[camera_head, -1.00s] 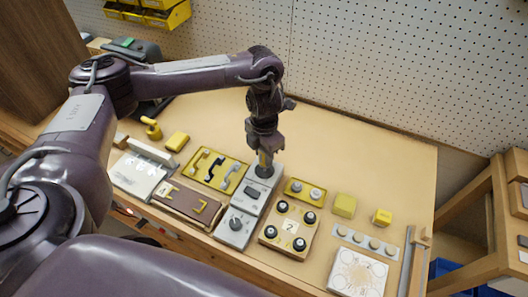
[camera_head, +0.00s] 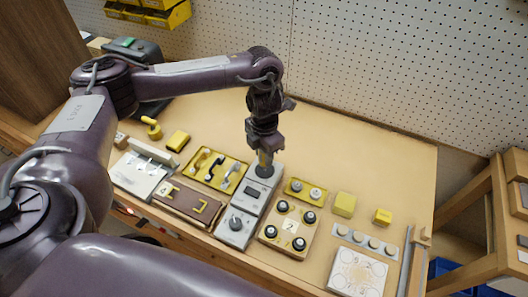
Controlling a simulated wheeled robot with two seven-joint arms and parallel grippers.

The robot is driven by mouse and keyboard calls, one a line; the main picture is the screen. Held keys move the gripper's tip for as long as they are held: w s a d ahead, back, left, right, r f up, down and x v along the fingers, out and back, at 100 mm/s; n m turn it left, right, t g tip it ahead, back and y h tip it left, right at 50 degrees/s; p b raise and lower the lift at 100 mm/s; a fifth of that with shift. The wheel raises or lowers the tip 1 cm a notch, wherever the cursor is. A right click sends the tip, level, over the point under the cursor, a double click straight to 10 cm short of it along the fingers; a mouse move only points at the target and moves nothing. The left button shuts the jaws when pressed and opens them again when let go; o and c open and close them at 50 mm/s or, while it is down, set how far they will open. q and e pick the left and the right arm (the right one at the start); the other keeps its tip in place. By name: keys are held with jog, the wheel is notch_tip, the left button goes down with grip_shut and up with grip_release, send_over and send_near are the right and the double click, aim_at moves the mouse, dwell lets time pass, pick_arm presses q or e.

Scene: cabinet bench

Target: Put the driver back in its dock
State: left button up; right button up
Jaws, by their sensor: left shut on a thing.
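The driver (camera_head: 265,158) is a short yellowish upright shaft under my left gripper (camera_head: 265,149). My left gripper points down and is shut on it. The driver's lower end meets the dark round socket at the top of the grey dock (camera_head: 251,187); I cannot tell how deep it sits. The dock is a long grey unit with a dark display window and a round knob (camera_head: 236,223) at its near end. My right gripper is not in the view.
Left of the dock are a yellow tray (camera_head: 190,158) with handles and a brown board (camera_head: 185,203). Right of it stand a knob board (camera_head: 290,228) and a small yellow two-knob plate (camera_head: 305,190). Yellow blocks (camera_head: 344,204) and a white panel (camera_head: 358,272) lie farther right. The bench behind is clear.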

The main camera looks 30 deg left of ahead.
pick_arm(q)
jog(key=shift+f+b, duration=0.5)
jog(key=shift+f, duration=0.2)
dwell(0.5)
jog(key=shift+f+b, duration=0.55)
jog(key=shift+f, duration=0.15)
dwell(0.4)
jog(key=shift+f+b, duration=0.7)
jog(key=shift+f, duration=0.15)
dwell(0.9)
dwell(0.4)
jog(key=o, duration=1.3)
jog(key=shift+c, duration=0.2)
jog(key=shift+r, duration=0.1)
notch_tip(320, 180, up, 7)
jog(key=p, duration=0.7)
